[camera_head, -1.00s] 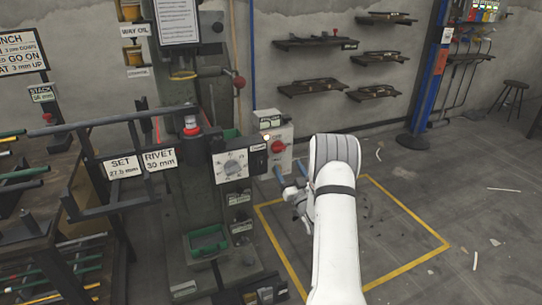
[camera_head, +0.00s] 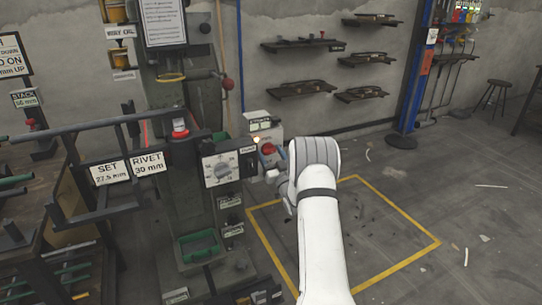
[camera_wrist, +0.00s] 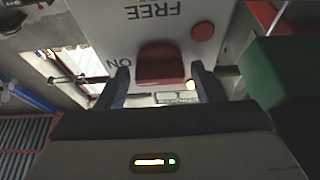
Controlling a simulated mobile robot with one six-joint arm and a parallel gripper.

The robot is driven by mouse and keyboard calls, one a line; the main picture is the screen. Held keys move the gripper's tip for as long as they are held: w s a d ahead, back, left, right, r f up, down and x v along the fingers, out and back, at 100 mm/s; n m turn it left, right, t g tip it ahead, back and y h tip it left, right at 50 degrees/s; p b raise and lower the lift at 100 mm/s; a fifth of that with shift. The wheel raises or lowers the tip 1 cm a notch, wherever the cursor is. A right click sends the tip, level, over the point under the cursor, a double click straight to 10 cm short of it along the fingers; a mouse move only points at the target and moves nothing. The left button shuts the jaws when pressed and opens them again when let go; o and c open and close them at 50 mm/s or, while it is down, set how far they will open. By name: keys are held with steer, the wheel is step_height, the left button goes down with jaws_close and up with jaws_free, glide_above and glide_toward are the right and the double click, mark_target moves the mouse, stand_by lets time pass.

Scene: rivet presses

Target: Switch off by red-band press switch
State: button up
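The rivet press (camera_head: 180,60) stands left of centre in the head view, with a red band (camera_head: 180,133) on its post. On its right is a pale switch box (camera_head: 262,127) with a red knob (camera_head: 268,150). In the wrist view the red knob (camera_wrist: 160,66) sits on a pale panel (camera_wrist: 110,22) with upside-down lettering "FREE" and "ON". My gripper (camera_wrist: 162,84) is open, with one blue-grey finger on each side of the knob and small gaps showing. In the head view my arm hides most of the gripper.
A dial plate (camera_head: 222,168) is beside the switch box. A green block (camera_wrist: 285,70) is at right in the wrist view.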

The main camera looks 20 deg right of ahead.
steer(key=c, duration=0.8)
